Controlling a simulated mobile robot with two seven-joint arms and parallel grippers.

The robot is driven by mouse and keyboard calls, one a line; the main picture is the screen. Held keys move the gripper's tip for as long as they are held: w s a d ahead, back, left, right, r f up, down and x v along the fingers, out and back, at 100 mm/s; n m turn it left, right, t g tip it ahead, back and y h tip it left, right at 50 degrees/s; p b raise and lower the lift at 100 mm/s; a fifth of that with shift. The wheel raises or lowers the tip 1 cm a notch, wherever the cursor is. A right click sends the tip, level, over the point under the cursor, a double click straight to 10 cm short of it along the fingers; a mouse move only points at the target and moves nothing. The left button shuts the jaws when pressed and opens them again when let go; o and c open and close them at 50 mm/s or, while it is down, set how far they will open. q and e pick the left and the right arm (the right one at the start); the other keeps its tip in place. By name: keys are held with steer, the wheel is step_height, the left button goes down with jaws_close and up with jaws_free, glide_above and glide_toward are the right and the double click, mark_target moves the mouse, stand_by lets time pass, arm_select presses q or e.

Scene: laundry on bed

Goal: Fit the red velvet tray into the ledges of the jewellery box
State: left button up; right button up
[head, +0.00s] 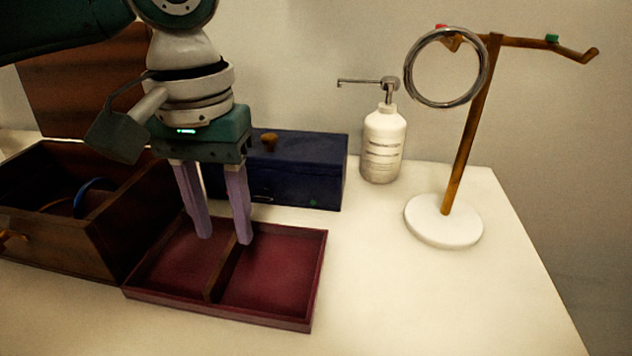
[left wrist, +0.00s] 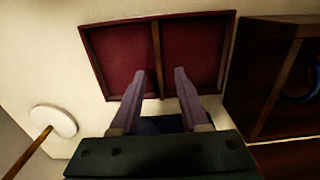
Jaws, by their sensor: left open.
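The red velvet tray (head: 268,272) lies flat on the table in the head view, with a divider between its two compartments. It also shows in the left wrist view (left wrist: 196,48). The wooden jewellery box (head: 75,236) stands to its left with its lid (head: 80,85) raised. Its near side shows in the left wrist view (left wrist: 262,75). My left gripper (head: 224,240) is open and points down over the tray, its fingers on either side of the divider's line. I cannot tell whether the fingertips touch the tray. The box's inner ledges are not clear. My right gripper is not in view.
A dark blue box (head: 300,172) with a knob stands behind the tray. A white pump bottle (head: 384,145) and a jewellery stand (head: 444,222) holding a silver ring (head: 408,78) are at the back right. A blue ring (head: 88,192) lies inside the jewellery box. The front right table is clear.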

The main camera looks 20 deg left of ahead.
mark_target(228, 249)
arm_select(q)
step_height(228, 249, down, 3)
steer(key=shift+s+d+f, duration=0.1)
steer(key=shift+f, duration=0.1)
steer(key=shift+c, duration=0.2)
jaws_close()
stand_by(1.1)
